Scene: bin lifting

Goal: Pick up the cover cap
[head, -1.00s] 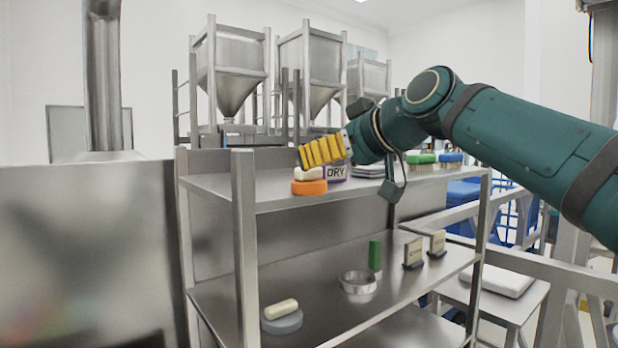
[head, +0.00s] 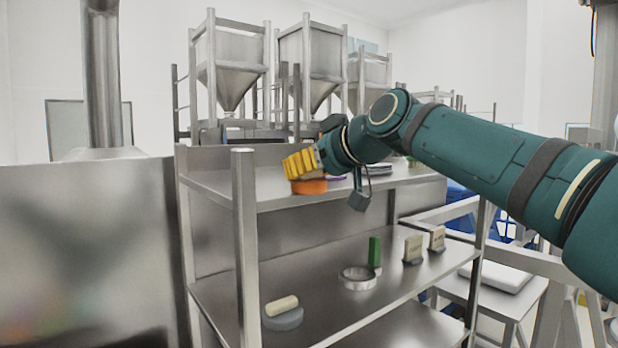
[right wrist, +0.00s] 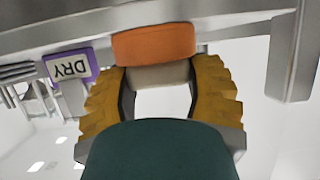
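An orange round piece (head: 309,187) with a cream handle on top sits on the upper shelf near its front edge. It also shows in the right wrist view (right wrist: 154,43), with its cream handle (right wrist: 158,75) between my yellow fingers. A similar grey round piece (head: 284,320) with a cream handle lies on the lower shelf. I cannot tell which is the cover cap. My right gripper (head: 298,165) is over the orange piece, its fingers spread on both sides of the handle. Whether they touch it is unclear. My left gripper is not in view.
The metal shelf (head: 215,185) has a corner post (head: 244,240) just left of my gripper. A purple "DRY" sign (right wrist: 70,66) stands close beside the fingers. The lower shelf holds a metal ring (head: 357,280), a green block (head: 375,251) and two upright cream pieces (head: 413,249).

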